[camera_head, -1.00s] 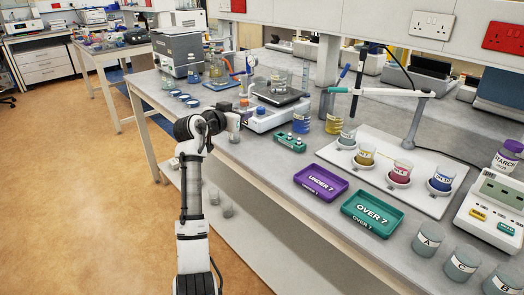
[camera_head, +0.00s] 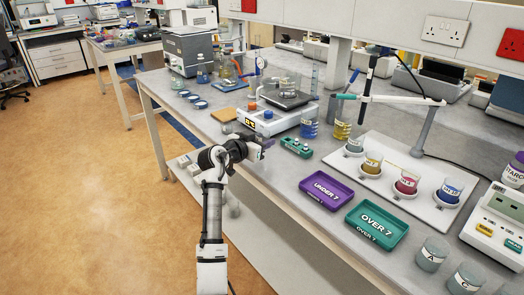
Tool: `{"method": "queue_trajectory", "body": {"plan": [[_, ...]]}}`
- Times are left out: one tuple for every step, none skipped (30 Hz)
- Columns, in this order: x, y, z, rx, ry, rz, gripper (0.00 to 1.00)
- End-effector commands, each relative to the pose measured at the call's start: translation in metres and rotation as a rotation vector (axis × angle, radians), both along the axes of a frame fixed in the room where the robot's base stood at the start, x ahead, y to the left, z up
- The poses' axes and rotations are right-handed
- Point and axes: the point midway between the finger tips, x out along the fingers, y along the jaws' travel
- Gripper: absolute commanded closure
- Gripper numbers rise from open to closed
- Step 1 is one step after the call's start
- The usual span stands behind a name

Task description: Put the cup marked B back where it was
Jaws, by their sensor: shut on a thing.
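My gripper (camera_head: 262,146) is over the front edge of the bench, left of the green tray with small bottles. It is shut on a cup that is mostly hidden by the gripper; its mark cannot be read. A grey cup marked A (camera_head: 432,254) and a grey cup marked C (camera_head: 465,280) stand on the bench at the lower right. No mark B is readable in view.
A purple UNDER 7 tray (camera_head: 326,204) and a green OVER 7 tray (camera_head: 377,242) lie mid-bench. Several labelled beakers stand on a white board (camera_head: 398,158). A meter (camera_head: 497,230) is at right.

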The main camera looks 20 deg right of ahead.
Motion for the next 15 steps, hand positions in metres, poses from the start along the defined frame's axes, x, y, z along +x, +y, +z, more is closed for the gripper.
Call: {"method": "queue_trajectory", "body": {"plan": [[0.000,0.000,-0.003,-0.001,0.000,0.000,0.83],[0.000,0.000,-0.005,-0.001,0.000,0.001,0.83],[0.000,0.000,-0.008,-0.001,0.000,0.001,0.83],[0.000,0.000,-0.011,-0.001,0.002,0.000,0.83],[0.000,0.000,-0.015,-0.002,0.002,0.001,0.83],[0.000,0.000,-0.022,-0.001,0.004,0.001,0.83],[0.000,0.000,-0.027,0.000,0.005,0.000,0.83],[0.000,0.000,-0.032,-0.001,0.005,0.001,0.83],[0.000,0.000,-0.037,-0.001,0.004,0.001,0.83],[0.000,0.000,-0.041,-0.001,0.003,0.001,0.83],[0.000,0.000,-0.044,-0.002,0.002,0.001,0.83],[0.000,0.000,-0.047,-0.001,0.002,0.000,0.83],[0.000,0.000,-0.049,-0.001,0.000,0.000,0.83],[0.000,0.000,-0.049,-0.001,0.000,0.001,0.83],[0.000,0.000,-0.050,-0.002,-0.001,0.001,0.83]]}}
